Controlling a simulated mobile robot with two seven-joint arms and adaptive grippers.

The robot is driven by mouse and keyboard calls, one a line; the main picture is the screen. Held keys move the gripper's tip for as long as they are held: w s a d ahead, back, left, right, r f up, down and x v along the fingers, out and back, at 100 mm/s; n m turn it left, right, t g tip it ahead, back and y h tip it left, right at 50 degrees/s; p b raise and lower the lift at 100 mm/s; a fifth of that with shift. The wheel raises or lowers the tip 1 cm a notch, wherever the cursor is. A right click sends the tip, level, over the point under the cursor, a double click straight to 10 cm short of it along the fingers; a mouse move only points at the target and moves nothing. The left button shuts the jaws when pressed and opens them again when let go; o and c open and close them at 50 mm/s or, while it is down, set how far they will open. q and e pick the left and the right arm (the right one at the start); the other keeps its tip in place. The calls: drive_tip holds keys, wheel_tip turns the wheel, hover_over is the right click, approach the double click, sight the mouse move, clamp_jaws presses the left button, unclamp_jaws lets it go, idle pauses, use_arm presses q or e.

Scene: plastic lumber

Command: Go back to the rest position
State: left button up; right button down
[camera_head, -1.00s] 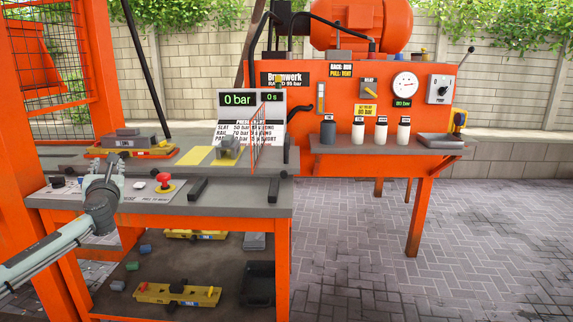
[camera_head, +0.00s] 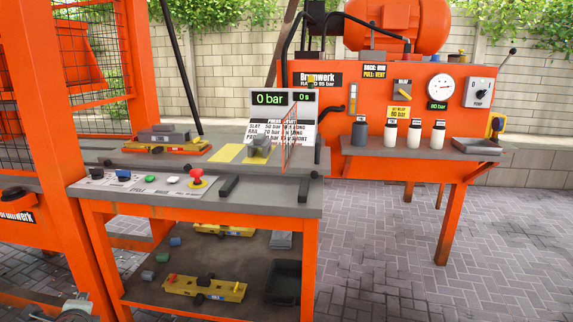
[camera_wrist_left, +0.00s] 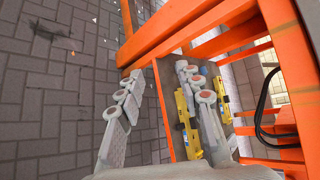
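My left gripper (camera_wrist_left: 160,76) is open in the left wrist view. Its two grey fingers are spread wide with nothing between them. It hangs beside the orange frame of the workbench, above the brick paving. In the head view only a small part of my left arm (camera_head: 75,308) shows at the bottom left edge, away from the control panel (camera_head: 140,181). My right gripper is in neither view.
The workbench (camera_head: 270,197) carries buttons, a red mushroom knob (camera_head: 197,178) and a display reading 0 bar (camera_head: 268,98). Yellow moulds (camera_head: 205,288) lie on its lower shelf. An orange press frame (camera_head: 45,130) stands left. Paving at the right is clear (camera_head: 500,250).

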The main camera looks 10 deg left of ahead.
use_arm(q)
drive_tip(key=s+d+f+n+g+h, duration=0.15)
drive_tip(key=s+f+n, duration=0.25)
drive_tip(key=s, duration=0.4)
drive_tip(key=s+f+n+g, duration=0.2)
drive_tip(key=s+f+n, duration=0.2)
drive_tip(key=s, duration=0.4)
drive_tip(key=s+d+f+n+h, duration=0.1)
drive_tip(key=d+f, duration=0.3)
drive_tip(key=d, duration=0.4)
drive_tip(key=s+d+f+n+g+h, duration=0.1)
drive_tip(key=s+d+f+n+h, duration=0.1)
drive_tip(key=d, duration=0.7)
drive_tip(key=s+d+f+n+g+h, duration=0.1)
drive_tip(key=s+d+f+n+h, duration=0.1)
drive_tip(key=d+f, duration=0.4)
drive_tip(key=s+d, duration=0.1)
drive_tip(key=d, duration=0.2)
drive_tip(key=shift+s+f, duration=0.2)
drive_tip(key=shift+s, duration=0.15)
